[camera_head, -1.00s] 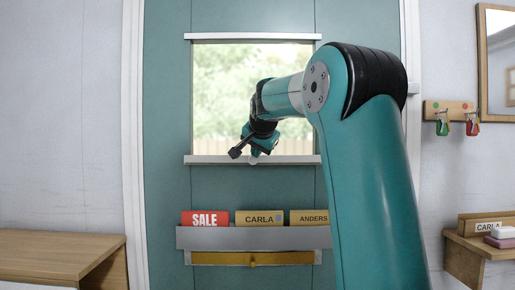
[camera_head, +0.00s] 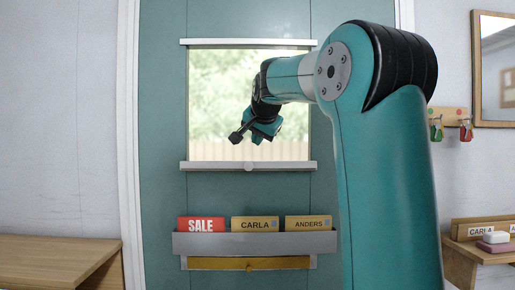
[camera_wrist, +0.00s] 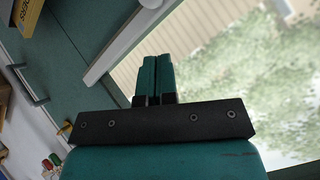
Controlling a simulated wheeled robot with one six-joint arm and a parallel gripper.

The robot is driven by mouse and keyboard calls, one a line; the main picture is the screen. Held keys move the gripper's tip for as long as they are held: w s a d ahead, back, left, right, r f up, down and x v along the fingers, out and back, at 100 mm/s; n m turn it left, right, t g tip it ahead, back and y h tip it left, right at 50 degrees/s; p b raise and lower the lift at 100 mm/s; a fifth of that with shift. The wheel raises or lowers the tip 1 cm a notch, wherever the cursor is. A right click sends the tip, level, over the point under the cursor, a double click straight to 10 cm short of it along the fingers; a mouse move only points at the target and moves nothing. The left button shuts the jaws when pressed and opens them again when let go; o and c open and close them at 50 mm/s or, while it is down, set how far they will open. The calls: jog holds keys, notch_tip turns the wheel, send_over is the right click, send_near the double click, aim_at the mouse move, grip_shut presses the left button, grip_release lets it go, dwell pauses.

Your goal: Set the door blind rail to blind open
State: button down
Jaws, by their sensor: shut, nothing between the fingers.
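The window on the teal door shows bright greenery through its pane. A pale rail (camera_head: 215,166) with a small round knob (camera_head: 248,166) runs along its bottom edge, and a slim bar (camera_head: 240,42) runs along its top. The pane between them looks uncovered. My gripper (camera_head: 257,139) is in front of the lower pane, above the knob in the picture. I see no contact with the rail.
A grey rack (camera_head: 255,244) with several signs is on the door below the window. A yellow strip (camera_head: 248,264) sits under it. A wooden bench (camera_head: 55,255) stands left, a small shelf (camera_head: 485,250) right. Keys (camera_head: 465,132) hang on a hook board right.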

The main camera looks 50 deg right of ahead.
jog(key=v, duration=0.6)
jog(key=shift+s+d, duration=0.2)
jog(key=shift+s, duration=0.05)
